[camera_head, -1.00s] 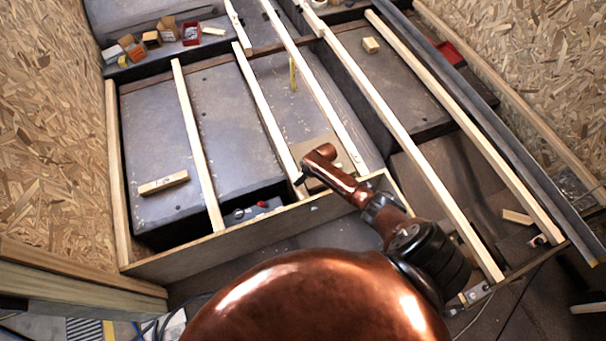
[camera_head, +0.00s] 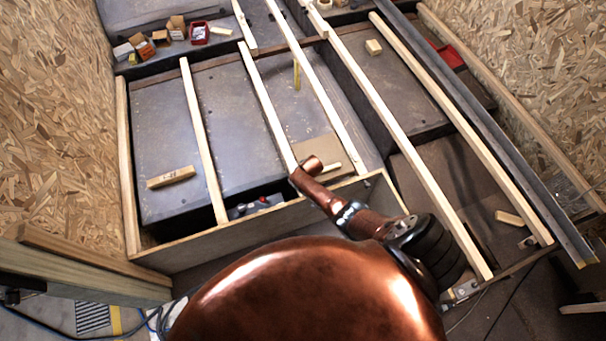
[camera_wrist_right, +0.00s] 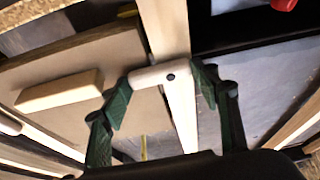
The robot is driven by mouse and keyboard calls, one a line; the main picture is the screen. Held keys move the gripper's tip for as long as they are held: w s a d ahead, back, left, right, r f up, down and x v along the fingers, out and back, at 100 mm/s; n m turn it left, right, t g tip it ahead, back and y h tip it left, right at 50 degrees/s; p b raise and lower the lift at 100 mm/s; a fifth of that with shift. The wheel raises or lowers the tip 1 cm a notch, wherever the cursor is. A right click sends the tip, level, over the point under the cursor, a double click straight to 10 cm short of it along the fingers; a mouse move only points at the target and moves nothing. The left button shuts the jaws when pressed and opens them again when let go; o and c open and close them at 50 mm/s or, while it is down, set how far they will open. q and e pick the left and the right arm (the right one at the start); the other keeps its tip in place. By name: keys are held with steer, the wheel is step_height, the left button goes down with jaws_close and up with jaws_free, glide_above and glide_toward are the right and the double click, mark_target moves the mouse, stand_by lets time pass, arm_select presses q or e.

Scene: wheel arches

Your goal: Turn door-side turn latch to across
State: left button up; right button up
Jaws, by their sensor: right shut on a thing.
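The turn latch (camera_wrist_right: 150,77) is a short pale bar with rounded ends and a dark screw head, seen in the right wrist view. It lies crosswise over a pale batten (camera_wrist_right: 164,30) in that view. My right gripper (camera_wrist_right: 161,73) has its green fingers at the two ends of the bar and is shut on it. In the head view my copper right arm reaches to the front board (camera_head: 270,222) of the frame; its fingers and the latch cannot be made out there. My left gripper is not in view.
A wooden block (camera_wrist_right: 60,90) lies on a tan panel (camera_wrist_right: 100,60) beside the latch. Long battens (camera_head: 200,140) cross the dark floor boxes. Another block (camera_head: 171,177) lies at left. Small boxes (camera_head: 146,47) stand at the back. Chipboard walls (camera_head: 45,120) close both sides.

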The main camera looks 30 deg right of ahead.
stand_by(0.6)
steer(key=o, duration=1.2)
steer(key=shift+c, duration=0.2)
steer(key=v, duration=1.2)
steer(key=shift+a, duration=0.1)
steer(key=s+f+n+g, duration=0.2)
steer(key=s+f, duration=2)
steer(key=s, duration=0.1)
steer(key=s+a+f, duration=0.1)
steer(key=s+f, duration=0.2)
steer(key=s, duration=0.7)
steer(key=s+a+f+n+g, duration=0.1)
steer(key=s+f, duration=0.2)
steer(key=s, duration=0.8)
steer(key=s+a+f, duration=0.2)
steer(key=s+f, duration=0.1)
steer(key=s, duration=0.7)
steer(key=shift+s+n+g+y, duration=0.15)
steer(key=shift+n+g+y, duration=0.25)
